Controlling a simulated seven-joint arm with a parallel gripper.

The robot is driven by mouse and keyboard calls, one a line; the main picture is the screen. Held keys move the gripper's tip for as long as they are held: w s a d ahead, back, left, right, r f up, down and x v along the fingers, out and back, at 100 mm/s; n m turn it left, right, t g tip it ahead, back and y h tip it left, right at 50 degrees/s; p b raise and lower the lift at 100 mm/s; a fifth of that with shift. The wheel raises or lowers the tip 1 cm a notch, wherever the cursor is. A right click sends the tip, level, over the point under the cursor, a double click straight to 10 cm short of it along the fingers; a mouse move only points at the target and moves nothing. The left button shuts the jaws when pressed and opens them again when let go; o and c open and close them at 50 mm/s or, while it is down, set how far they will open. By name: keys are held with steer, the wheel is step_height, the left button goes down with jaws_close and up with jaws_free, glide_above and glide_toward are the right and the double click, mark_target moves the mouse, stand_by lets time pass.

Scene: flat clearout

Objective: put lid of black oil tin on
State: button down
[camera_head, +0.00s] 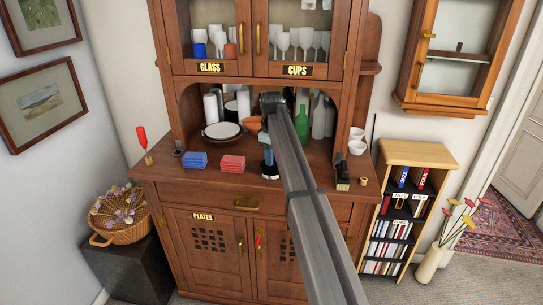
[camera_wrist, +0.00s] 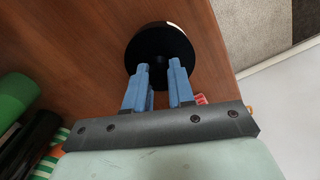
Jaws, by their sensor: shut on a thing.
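My gripper (camera_head: 268,155) is low over the front middle of the cabinet's counter. In the wrist view its blue fingers (camera_wrist: 160,70) are shut on the middle of a round black disc, which looks like the lid (camera_wrist: 158,38). The lid's broad face is towards the camera, over the brown counter. In the head view a dark piece (camera_head: 270,174) shows under the fingertips. I cannot tell whether it touches the counter. I cannot make out the oil tin for certain; a black cylinder (camera_wrist: 36,140) lies at the left of the wrist view, partly cut off.
A green bottle (camera_head: 301,122) stands behind my gripper. Red napkins (camera_head: 232,163) and blue napkins (camera_head: 194,160) lie to its left, plates (camera_head: 222,131) behind them. A black-and-silver item (camera_head: 342,176) stands to the right. The counter's front edge (camera_wrist: 222,50) is close.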

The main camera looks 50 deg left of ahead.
steer(key=shift+f, duration=0.2)
steer(key=c, duration=0.9)
jaws_free()
steer(key=shift+r, duration=0.1)
step_height(320, 180, up, 14)
steer(key=shift+f, duration=0.15)
